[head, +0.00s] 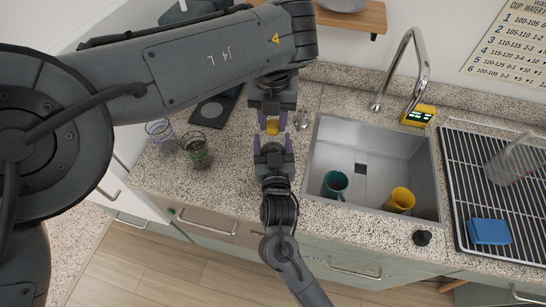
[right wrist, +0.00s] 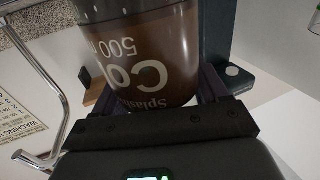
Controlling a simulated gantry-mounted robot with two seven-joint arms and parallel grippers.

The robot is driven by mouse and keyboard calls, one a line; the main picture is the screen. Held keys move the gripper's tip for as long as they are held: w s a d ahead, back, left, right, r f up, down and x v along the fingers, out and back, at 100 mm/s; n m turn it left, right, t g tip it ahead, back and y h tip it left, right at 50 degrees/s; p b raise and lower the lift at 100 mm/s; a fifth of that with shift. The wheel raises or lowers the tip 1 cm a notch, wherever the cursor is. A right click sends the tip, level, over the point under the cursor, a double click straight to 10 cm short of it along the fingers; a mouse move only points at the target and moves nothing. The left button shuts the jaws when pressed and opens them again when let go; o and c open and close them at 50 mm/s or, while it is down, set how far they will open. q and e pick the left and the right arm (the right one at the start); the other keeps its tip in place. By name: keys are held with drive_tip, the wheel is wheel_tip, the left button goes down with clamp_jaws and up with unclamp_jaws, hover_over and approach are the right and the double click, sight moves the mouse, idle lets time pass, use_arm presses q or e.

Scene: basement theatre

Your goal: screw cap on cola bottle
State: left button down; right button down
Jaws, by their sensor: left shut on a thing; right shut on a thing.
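In the head view a small yellow cap (head: 272,127) lies between the purple fingers of my left gripper (head: 272,119), which is shut on it. My right gripper (head: 273,147) faces it from the front edge of the counter. In the right wrist view the brown cola bottle (right wrist: 155,55), with white lettering that appears upside down, fills the space between the right fingers, which are shut on it. In the head view the bottle is hidden or cannot be made out. I cannot tell whether the cap touches the bottle's neck.
A steel sink (head: 365,150) right of the grippers holds a teal mug (head: 335,184) and a yellow mug (head: 400,199). A tap (head: 420,62) arches over it. Two glasses (head: 196,150) stand left. A ribbed drainer (head: 470,160) with a blue sponge (head: 489,231) is far right.

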use_arm(q)
drive_tip(key=m, duration=0.5)
drive_tip(key=shift+m, duration=0.4)
drive_tip(key=m, duration=0.7)
drive_tip(key=shift+m, duration=0.3)
drive_tip(key=m, duration=0.4)
drive_tip(key=c, duration=0.7)
unclamp_jaws()
drive_tip(key=shift+o, duration=0.2)
drive_tip(key=shift+r, duration=3.75)
